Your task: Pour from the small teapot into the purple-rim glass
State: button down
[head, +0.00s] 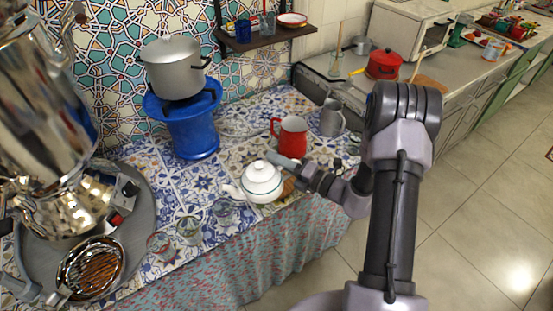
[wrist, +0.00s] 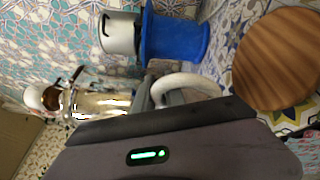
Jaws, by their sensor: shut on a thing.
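The small white teapot (head: 262,184) has a green band, a lidded top and a spout towards the left. My gripper (head: 284,167) is shut on its handle from the right. The white handle (wrist: 188,84) shows in the wrist view by my gripper fingers (wrist: 150,95); the body is mostly hidden there. The teapot looks roughly upright, left of a round wooden board; its exact height is unclear. The glass that looks purple-rimmed (head: 222,211) stands just left of and below the spout. Two other glasses, one greenish-rimmed (head: 189,230) and one reddish-rimmed (head: 159,245), stand further left.
The round wooden board (wrist: 280,60) is bare in the wrist view. A red jug (head: 291,137) and a grey jug (head: 332,118) stand behind the teapot. A blue stand (head: 193,137) bears a pot (head: 173,68). A shiny samovar (head: 45,130) fills the left.

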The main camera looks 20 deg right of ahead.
jog(key=shift+f+n+h, duration=0.4)
jog(key=shift+f+n, duration=0.05)
jog(key=shift+n, duration=0.15)
jog(key=shift+a+r+n+g+h+p, duration=0.25)
jog(key=shift+r+n+p, duration=0.1)
jog(key=shift+r+p, duration=0.35)
jog(key=shift+a+r+n+g+h+p, duration=0.15)
jog(key=shift+r+n+g+p, duration=0.15)
jog(key=shift+r+p, duration=0.35)
jog(key=shift+s+a+r+n+g+h+p, duration=0.1)
jog(key=shift+a+r+n+g+h+p, duration=0.2)
jog(key=shift+r+p, duration=0.35)
jog(key=shift+a+r+n+g+h+p, duration=0.15)
jog(key=shift+r+n+p, duration=0.3)
jog(key=shift+p, duration=0.3)
dwell(1.8)
dwell(0.7)
jog(key=shift+d+f+m+t+y+b, duration=0.35)
jog(key=shift+f+m+b, duration=0.2)
jog(key=shift+m+b, duration=0.25)
jog(key=shift+d+f+m+t+y+b, duration=0.3)
jog(key=shift+f+m+t+y+b, duration=0.2)
jog(key=shift+m+b, duration=0.35)
jog(key=shift+d+f+m+t+y+b, duration=0.35)
jog(key=shift+f+m+b, duration=0.3)
jog(key=shift+b, duration=0.25)
